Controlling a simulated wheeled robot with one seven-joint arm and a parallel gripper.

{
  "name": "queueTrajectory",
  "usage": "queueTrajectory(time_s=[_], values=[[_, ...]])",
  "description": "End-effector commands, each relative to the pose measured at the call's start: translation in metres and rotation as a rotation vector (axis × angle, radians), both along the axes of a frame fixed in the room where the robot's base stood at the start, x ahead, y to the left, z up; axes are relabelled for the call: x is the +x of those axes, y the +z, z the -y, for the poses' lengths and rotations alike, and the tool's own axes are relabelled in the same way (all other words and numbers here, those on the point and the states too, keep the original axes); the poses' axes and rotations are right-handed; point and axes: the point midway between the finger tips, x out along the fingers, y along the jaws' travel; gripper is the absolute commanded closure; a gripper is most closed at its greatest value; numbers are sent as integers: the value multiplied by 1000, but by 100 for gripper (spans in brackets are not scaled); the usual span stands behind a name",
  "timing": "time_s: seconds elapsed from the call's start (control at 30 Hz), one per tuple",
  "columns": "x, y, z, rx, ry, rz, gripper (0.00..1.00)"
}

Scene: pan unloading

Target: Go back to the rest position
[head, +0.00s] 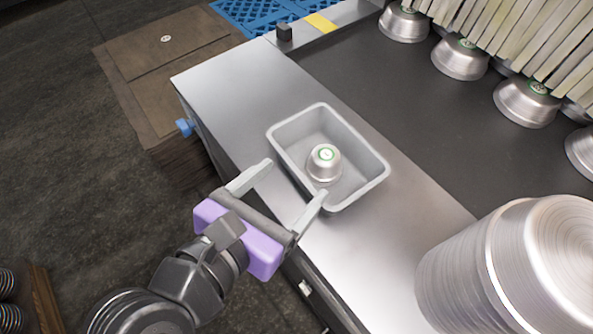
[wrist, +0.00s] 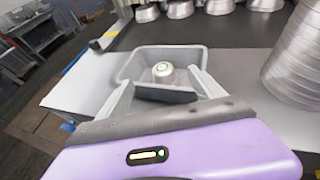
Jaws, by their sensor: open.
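My gripper (head: 293,196) is open and empty, with its two fingers spread wide at the near edge of a grey tray (head: 358,147). A small silver pan (head: 322,172) with a green ring mark on top sits inside the tray. In the wrist view the tray (wrist: 207,55) and the pan (wrist: 163,75) show beyond and between the open fingers (wrist: 163,90). The fingers do not touch the pan. Whether a fingertip touches the tray rim I cannot tell.
The tray stands on a metal counter (head: 225,90). A dark conveyor (head: 400,95) carries several silver pans (head: 458,60) under hanging strips (head: 540,40). A tall stack of pans (head: 460,270) stands at the right. A brown box (head: 165,60) is at the left; open floor lies beside it.

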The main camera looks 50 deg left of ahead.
Motion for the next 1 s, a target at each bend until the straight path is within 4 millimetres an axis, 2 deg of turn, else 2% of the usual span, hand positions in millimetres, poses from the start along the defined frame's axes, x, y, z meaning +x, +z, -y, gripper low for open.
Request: queueTrajectory(time_s=[0.7, 0.77, 0.87, 1.0], values=[[-1, 1, 0, 32, -12, -6, 23], [-1, 4, -3, 91, -21, -8, 23], [-2, 17, -22, 282, -6, -16, 23], [-15, 40, -58, 669, 72, -98, 23]])
